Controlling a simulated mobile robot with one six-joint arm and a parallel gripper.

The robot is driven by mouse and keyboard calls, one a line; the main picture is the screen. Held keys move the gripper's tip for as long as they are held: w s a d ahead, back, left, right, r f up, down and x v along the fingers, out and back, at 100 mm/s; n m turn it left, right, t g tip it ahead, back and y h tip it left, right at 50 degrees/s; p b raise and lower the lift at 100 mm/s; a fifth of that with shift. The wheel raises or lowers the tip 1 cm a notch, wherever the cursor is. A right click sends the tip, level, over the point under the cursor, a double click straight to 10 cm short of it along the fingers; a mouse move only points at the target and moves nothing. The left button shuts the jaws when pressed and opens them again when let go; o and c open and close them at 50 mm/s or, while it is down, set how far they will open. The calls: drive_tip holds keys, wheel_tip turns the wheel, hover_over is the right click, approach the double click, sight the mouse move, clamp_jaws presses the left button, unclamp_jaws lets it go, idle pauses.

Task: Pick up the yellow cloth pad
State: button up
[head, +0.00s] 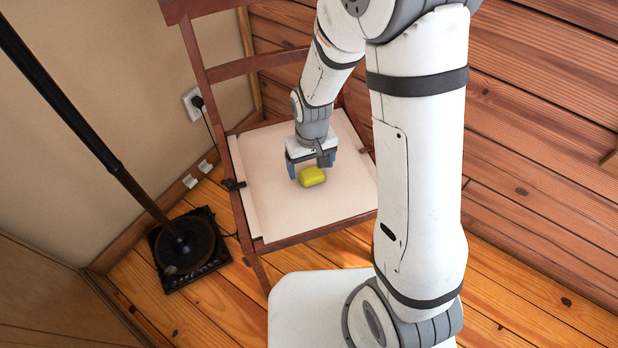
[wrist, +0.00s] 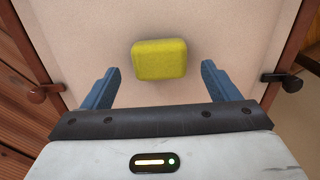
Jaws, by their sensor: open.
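The yellow cloth pad (head: 312,177) lies on the pale seat of a wooden chair (head: 270,200). In the wrist view the pad (wrist: 159,59) is a small rounded block, a little beyond the fingertips and centred between their lines. My gripper (head: 311,172) is open and empty, just above the seat and close to the pad. In the wrist view the two blue fingers of my gripper (wrist: 160,72) stand wide apart, with room on both sides of the pad. Neither finger visibly touches it.
The chair's red-brown backrest (head: 235,68) rises behind the seat. A dark pole on a black base (head: 185,245) stands on the plank floor at left. A plank wall (head: 540,100) is close at right. The seat around the pad is bare.

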drive_tip(key=shift+f, duration=0.9)
drive_tip(key=shift+r, duration=0.1)
drive_tip(key=c, duration=1.1)
